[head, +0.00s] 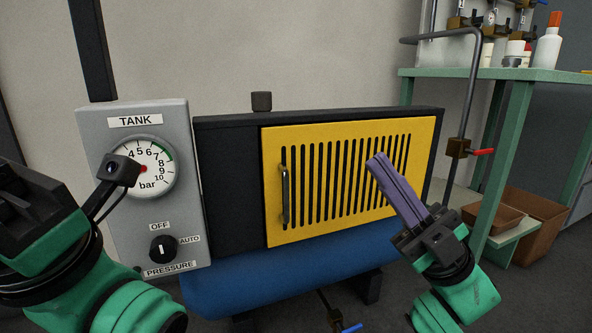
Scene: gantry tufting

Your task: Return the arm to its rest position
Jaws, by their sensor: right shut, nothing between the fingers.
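My right gripper (379,162) is in front of the yellow slotted panel (273,219), toward its right side. Its purple fingers are together, with nothing between them, and point up and left. I cannot tell how far the fingertips are from the panel. My left arm comes in at the lower left, with its dark wrist part cut by the picture edge. The left gripper's fingers do not show. A camera on my left arm covers part of the pressure gauge (157,163).
The grey TANK box (95,140) carries a black knob (163,249) marked OFF and AUTO. A handle (285,195) stands on the yellow panel. The blue tank (260,285) lies below. At right are a green table (515,120), a pipe with a red valve lever (481,152) and brown boxes (535,225).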

